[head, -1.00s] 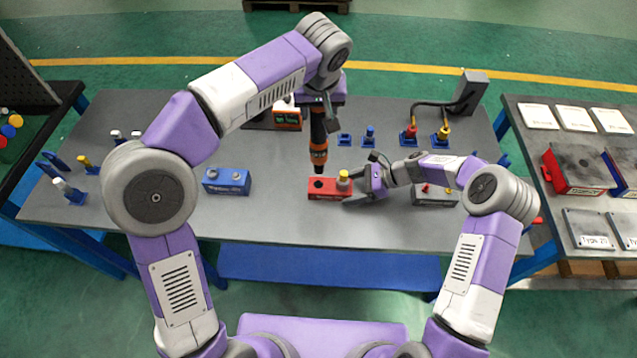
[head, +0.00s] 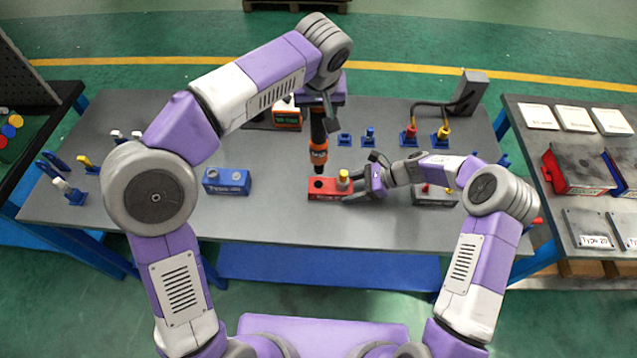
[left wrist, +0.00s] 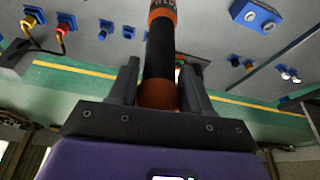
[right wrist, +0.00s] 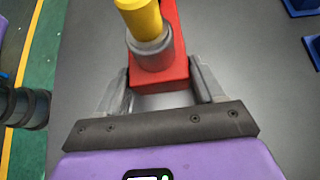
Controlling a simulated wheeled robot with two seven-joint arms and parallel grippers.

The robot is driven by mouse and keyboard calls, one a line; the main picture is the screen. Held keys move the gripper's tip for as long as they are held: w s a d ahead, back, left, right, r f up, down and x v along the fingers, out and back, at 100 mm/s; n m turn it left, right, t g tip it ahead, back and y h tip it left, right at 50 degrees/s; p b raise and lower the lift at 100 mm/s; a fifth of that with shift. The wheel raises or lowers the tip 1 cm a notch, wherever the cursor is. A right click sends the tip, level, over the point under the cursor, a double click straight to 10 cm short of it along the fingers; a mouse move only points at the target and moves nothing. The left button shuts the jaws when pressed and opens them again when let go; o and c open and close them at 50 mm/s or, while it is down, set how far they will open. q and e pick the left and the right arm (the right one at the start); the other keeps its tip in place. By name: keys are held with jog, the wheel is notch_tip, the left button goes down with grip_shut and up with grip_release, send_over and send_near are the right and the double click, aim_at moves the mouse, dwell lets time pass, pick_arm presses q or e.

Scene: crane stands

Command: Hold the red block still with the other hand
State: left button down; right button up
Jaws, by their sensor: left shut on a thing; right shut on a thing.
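The red block (head: 322,193) lies on the grey table in the head view. A grey peg with a yellow top (head: 343,176) stands at its right end, and a dark round hole shows at its left end. My right gripper (head: 352,186) is shut on the block's right end, with a finger along each side, as the right wrist view shows of the block (right wrist: 172,72). My left gripper (head: 320,112) is shut on a black and orange tool (head: 318,140). The tool points down, roughly upright, with its tip above the block's left part; contact cannot be told.
A blue block (head: 227,181) lies to the left. A grey block (head: 432,197) lies right of my right gripper. Blue stands with red and yellow connectors (head: 409,135) and a small display (head: 287,120) are behind. The table between the blue and red blocks is clear.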

aim_at(320, 127)
dwell(0.7)
pick_arm(q)
jog(key=shift+m, duration=0.3)
jog(key=shift+f, duration=2.25)
jog(key=shift+d+n, duration=0.1)
jog(key=shift+n, duration=0.4)
jog(key=shift+f, duration=1.15)
dwell(2.2)
jog(key=shift+r, duration=2.65)
